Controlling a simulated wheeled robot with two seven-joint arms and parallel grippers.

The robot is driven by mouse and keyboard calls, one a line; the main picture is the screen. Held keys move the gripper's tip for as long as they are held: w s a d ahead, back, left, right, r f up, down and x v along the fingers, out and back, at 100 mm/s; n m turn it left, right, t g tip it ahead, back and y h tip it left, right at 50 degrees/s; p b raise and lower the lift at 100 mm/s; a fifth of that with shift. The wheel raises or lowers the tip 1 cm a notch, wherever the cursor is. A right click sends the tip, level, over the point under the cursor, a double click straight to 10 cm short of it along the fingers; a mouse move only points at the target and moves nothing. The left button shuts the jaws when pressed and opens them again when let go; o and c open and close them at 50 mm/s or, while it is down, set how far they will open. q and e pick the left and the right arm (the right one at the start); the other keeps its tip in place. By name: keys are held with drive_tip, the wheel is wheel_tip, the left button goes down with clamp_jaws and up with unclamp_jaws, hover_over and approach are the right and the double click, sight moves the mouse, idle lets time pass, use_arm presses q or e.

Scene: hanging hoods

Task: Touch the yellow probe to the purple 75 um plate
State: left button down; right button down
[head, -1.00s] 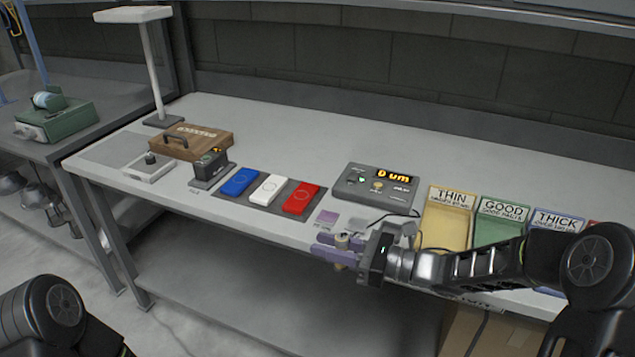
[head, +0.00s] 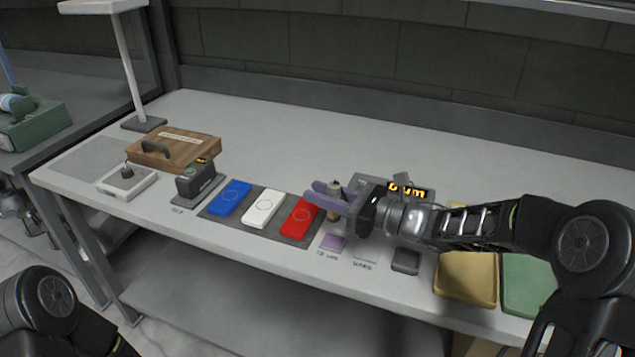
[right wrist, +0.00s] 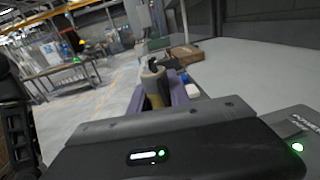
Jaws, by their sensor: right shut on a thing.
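My right gripper (head: 332,201) is shut on the yellow probe (head: 334,207), a tan upright cylinder between its purple fingers. The probe also shows in the right wrist view (right wrist: 153,88), with its lower end hidden. The purple 75 um plate (head: 331,242) is a small square flat on the bench's front part, right of the red panel. In the head view the probe appears just above the plate, apart from it. The gauge (head: 408,190) with its lit display is partly hidden behind my right gripper and arm. My left gripper is out of view; only part of that arm shows.
Blue (head: 232,198), white (head: 261,206) and red (head: 298,217) panels lie on a dark mat left of the plate. A dark grey block (head: 405,260) and yellow tray (head: 466,277) stand to the right. A wooden case (head: 175,150) is farther left. The back bench is clear.

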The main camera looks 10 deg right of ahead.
drive_tip(key=shift+s+r, duration=0.15)
drive_tip(key=shift+s, duration=0.1)
drive_tip(key=shift+w, duration=0.1)
drive_tip(key=shift+f+b, duration=0.5)
drive_tip(key=shift+f, duration=2.55)
drive_tip(key=shift+f+b, duration=0.5)
drive_tip(key=shift+b, duration=0.3)
wheel_tip(320, 180, up, 7)
idle(0.3)
